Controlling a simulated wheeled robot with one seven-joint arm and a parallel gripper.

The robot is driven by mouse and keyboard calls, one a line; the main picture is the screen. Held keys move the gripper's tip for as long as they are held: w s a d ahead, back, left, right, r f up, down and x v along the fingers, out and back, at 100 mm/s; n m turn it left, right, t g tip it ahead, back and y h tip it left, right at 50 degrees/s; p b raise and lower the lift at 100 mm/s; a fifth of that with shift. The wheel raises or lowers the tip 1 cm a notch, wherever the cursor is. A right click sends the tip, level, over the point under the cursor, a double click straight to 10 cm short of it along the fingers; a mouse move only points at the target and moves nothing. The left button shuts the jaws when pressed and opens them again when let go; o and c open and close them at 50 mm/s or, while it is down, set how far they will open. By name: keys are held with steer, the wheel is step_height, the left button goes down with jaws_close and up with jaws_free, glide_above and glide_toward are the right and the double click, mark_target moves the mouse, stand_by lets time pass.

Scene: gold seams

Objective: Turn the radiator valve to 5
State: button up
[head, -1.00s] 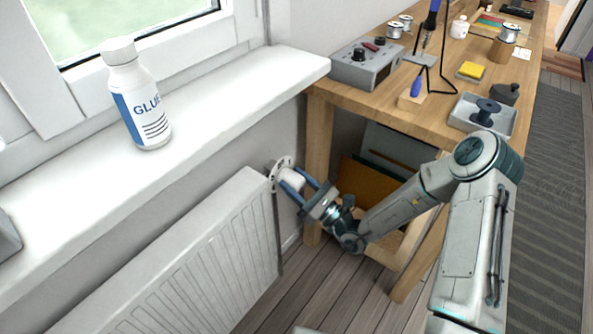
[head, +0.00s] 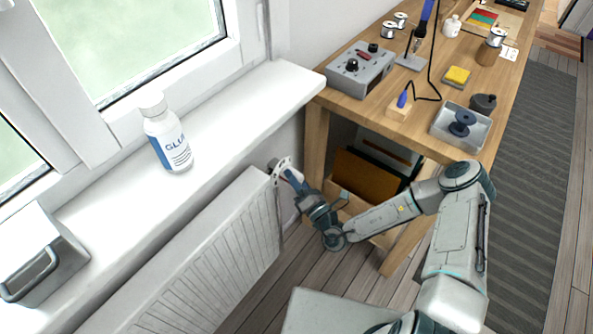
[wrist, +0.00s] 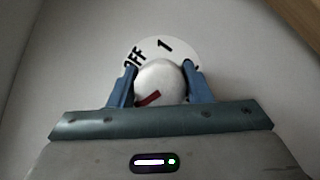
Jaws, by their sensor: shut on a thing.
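The white radiator valve knob (wrist: 165,76) sits between the two blue fingers of my gripper (wrist: 159,88) in the wrist view, with a finger touching each side. A slanted red mark (wrist: 149,98) shows on the knob's lower part. Behind it is a round white dial plate (wrist: 181,47) with "OFF" at upper left and "1" at the top. Other numbers are hidden by the fingers and knob. In the head view my gripper (head: 292,180) is at the dial plate (head: 282,166), by the radiator's far end; the knob is mostly hidden there.
The white radiator (head: 205,262) runs below the windowsill (head: 236,112), which holds a glue bottle (head: 168,140) and a grey metal box (head: 38,262). A wooden workbench (head: 318,135) with tools stands just right of the valve. Open wooden floor (head: 270,290) lies in front.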

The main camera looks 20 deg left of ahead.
steer(key=shift+s+a+m+h+p, duration=0.15)
steer(key=shift+m+h+p, duration=0.35)
steer(key=shift+m+p, duration=0.5)
steer(key=shift+f, duration=0.1)
steer(key=o, duration=1)
steer(key=shift+d, duration=0.2)
steer(key=shift+s+d+f, duration=0.1)
steer(key=shift+s+d, duration=0.15)
steer(key=v, duration=1.3)
steer(key=shift+b, duration=0.35)
steer(key=shift+a, duration=0.1)
